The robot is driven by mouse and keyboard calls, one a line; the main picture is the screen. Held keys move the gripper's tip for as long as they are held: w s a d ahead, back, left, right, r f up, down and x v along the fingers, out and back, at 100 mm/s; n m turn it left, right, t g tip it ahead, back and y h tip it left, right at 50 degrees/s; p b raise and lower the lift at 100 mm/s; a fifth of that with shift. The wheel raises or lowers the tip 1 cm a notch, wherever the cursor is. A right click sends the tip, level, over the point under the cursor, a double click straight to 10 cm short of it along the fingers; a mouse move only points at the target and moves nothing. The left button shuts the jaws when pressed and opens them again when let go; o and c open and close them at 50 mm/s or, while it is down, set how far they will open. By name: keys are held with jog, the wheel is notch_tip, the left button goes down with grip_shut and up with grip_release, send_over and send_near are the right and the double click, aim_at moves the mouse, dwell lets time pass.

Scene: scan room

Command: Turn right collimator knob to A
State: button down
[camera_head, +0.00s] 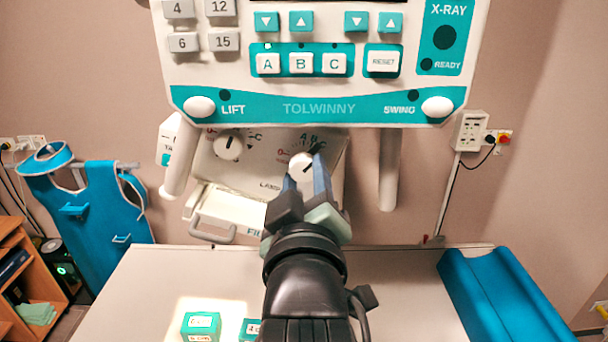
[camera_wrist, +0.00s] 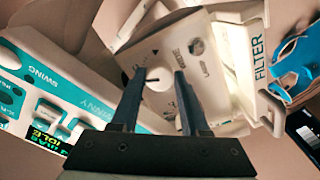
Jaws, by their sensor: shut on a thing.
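The right collimator knob (camera_head: 300,162) is a round white dial on the collimator's front panel (camera_head: 262,166). It has a dark pointer line, and the letters A, B and C are printed above it, partly hidden by a finger. In the head view the line slants to the upper right, but I cannot tell exactly which mark it meets. My gripper (camera_head: 305,171) is shut on this knob, one blue-grey finger on each side. The wrist view shows the knob (camera_wrist: 159,79) between the two fingers, with its dark line lying about level.
A second white knob (camera_head: 228,147) sits left on the same panel. The control console (camera_head: 318,108) with handles hangs just above my gripper. Below are the table (camera_head: 400,290), green boxes (camera_head: 201,326) and a blue cushion (camera_head: 505,295). A blue apron (camera_head: 92,205) hangs at left.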

jog(key=n, duration=0.4)
jog(key=shift+r, duration=0.1)
jog(key=shift+n, duration=1.8)
jog(key=shift+c, duration=2)
grip_release()
